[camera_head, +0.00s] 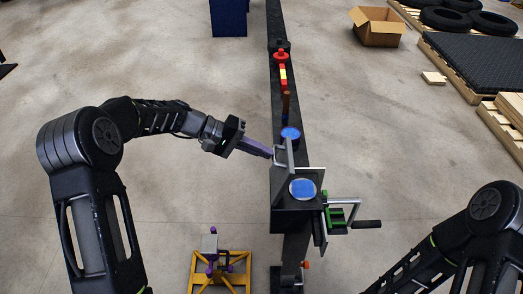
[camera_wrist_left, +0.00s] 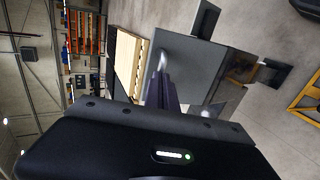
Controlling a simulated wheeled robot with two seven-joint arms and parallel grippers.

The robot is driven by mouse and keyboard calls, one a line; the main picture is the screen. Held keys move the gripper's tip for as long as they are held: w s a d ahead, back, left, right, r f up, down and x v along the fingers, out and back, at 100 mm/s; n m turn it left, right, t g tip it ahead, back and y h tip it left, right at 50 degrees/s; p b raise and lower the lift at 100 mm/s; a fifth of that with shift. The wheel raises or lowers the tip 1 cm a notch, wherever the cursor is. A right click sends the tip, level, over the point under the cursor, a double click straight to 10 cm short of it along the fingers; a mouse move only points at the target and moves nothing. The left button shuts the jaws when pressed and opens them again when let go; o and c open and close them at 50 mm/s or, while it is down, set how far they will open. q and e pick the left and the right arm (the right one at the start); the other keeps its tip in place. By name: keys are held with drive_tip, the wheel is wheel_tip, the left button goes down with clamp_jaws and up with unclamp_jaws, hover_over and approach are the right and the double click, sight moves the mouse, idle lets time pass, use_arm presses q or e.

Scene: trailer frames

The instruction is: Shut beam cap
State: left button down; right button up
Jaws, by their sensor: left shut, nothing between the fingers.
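The beam (camera_head: 273,22) runs away from me down the middle of the head view. A dark box-like end section sits on it, with a blue disc (camera_head: 302,188) on top. The beam cap (camera_head: 283,181) looks like a dark plate tilted up at the left of that disc, with a light metal handle. My left gripper (camera_head: 269,153) is shut and empty, its purple fingers beside the handle; whether they touch it I cannot tell. In the left wrist view the fingers (camera_wrist_left: 160,92) lie before the grey cap plate (camera_wrist_left: 192,62) and its handle. My right gripper is out of view.
A crank with a black grip (camera_head: 367,224) sticks out right of the box. Several coloured items and a second blue disc (camera_head: 290,134) line the beam. A yellow stand (camera_head: 204,284) is on the floor at lower left. A cardboard box (camera_head: 378,28) is at upper right.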

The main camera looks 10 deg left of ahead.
sight(288, 154)
use_arm(q)
drive_tip(key=shift+w+d+r+y, duration=0.15)
drive_tip(key=shift+d+y, duration=0.15)
drive_tip(key=shift+d, duration=0.3)
drive_tip(key=shift+w+d+f+y, duration=0.15)
drive_tip(key=shift+d+y, duration=0.15)
drive_tip(key=shift+d, duration=0.3)
drive_tip(key=d, duration=0.2)
drive_tip(key=w+d+b, duration=0.1)
drive_tip(key=d, duration=0.1)
drive_tip(key=shift+d+f, duration=0.15)
drive_tip(key=shift+d, duration=0.1)
drive_tip(key=shift+w+d+f+g+y+b, duration=0.25)
drive_tip(key=shift+w+d+f+y, duration=0.4)
drive_tip(key=shift+d+f, duration=1)
drive_tip(key=shift+w+d+f+g+y+b, duration=0.25)
drive_tip(key=shift+d+f+y, duration=0.55)
drive_tip(key=shift+d+f, duration=0.85)
drive_tip(key=shift+w+d+f+g+y+b, duration=0.15)
drive_tip(key=shift+w+d+f+y, duration=0.5)
drive_tip(key=shift+d+f, duration=0.95)
drive_tip(key=shift+s+d+r, duration=0.1)
drive_tip(key=shift+d+r, duration=0.1)
drive_tip(key=shift+d, duration=0.05)
drive_tip(key=shift+r, duration=0.1)
